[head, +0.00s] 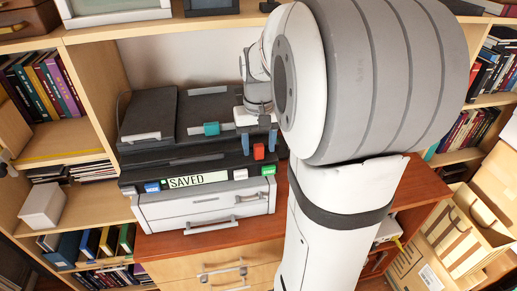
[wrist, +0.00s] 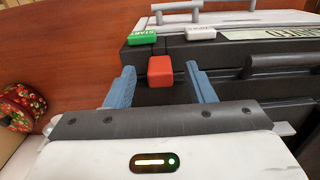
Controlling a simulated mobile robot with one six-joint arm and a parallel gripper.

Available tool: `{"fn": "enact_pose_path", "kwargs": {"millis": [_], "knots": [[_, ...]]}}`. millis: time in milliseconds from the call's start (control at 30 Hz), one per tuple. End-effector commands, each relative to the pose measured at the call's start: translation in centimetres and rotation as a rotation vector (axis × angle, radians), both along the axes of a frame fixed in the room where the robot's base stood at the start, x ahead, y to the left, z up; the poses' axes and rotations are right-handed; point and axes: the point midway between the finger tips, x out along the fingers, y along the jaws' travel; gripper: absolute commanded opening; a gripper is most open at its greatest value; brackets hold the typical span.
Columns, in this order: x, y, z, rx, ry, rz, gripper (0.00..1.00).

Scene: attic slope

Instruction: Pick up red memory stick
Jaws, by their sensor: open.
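The red memory stick (head: 259,151) is a small red block at the right end of the black device (head: 215,158) on the cabinet. It also shows in the wrist view (wrist: 160,69), against the dark housing. My gripper (head: 258,141) is at the stick, with its blue fingers open. In the wrist view the fingers (wrist: 160,78) stand left and right of the stick, with a visible gap on each side. I cannot tell how far the fingertips reach past it. My arm hides the device's right back part in the head view.
A green button (wrist: 142,37) and a white button (wrist: 201,33) lie close beyond the stick. A dark handle (wrist: 275,65) is to its right. A teal block (head: 211,128) sits on the device. Shelves with books (head: 48,83) stand left. A red patterned object (wrist: 17,107) is at far left.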

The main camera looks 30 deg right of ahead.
Motion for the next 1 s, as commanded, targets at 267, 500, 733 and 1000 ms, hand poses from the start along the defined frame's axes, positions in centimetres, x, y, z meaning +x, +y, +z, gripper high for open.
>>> {"fn": "enact_pose_path", "kwargs": {"millis": [267, 500, 733, 1000], "knots": [[-0.01, 0.03, -0.68, 0.0, -0.001, 0.001, 0.49], [0.01, 0.06, -0.65, 0.0, -0.001, 0.001, 0.33], [0.01, 0.08, -0.64, 0.0, -0.001, 0.002, 0.14], [0.02, 0.1, -0.64, 0.0, -0.001, 0.002, 0.02]]}}
